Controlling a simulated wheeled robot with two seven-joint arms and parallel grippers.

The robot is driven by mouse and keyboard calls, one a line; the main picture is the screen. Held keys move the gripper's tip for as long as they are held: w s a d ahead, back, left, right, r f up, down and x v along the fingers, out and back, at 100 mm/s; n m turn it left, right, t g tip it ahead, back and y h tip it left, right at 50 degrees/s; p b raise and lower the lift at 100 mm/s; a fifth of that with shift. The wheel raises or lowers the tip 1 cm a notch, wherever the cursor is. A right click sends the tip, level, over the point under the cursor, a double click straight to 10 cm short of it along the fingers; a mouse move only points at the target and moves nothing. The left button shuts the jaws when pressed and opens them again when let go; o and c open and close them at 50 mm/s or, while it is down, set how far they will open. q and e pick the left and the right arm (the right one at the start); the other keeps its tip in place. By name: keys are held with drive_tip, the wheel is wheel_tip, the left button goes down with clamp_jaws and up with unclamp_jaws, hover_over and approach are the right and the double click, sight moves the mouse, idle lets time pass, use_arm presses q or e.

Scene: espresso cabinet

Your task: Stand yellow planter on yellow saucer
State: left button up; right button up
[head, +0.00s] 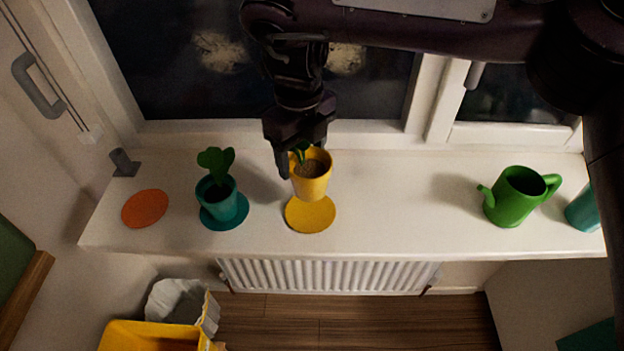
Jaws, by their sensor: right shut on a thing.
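The yellow planter (313,186) holds soil and a green plant, mostly hidden under my gripper. It is upright. My right gripper (298,160) comes down from above and is shut on the planter at its rim. The yellow saucer (310,218) lies flat on the white windowsill. The planter covers the back part of the saucer in the picture. I cannot tell whether its base touches the saucer or hangs a little above it. My left gripper is not in view.
On the windowsill (400,220), a teal planter (218,203) stands on a teal saucer to the left, beside an orange saucer (145,208). A green watering can (516,197) and a teal object (583,210) stand at the right. The sill between planter and can is clear.

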wheel_tip(320, 180, down, 7)
drive_tip(key=shift+r+p, duration=0.2)
drive_tip(key=shift+p, duration=0.3)
drive_tip(key=shift+f, duration=0.15)
drive_tip(key=shift+f, duration=0.2)
drive_tip(key=o, duration=1.3)
drive_tip(key=shift+c, duration=0.2)
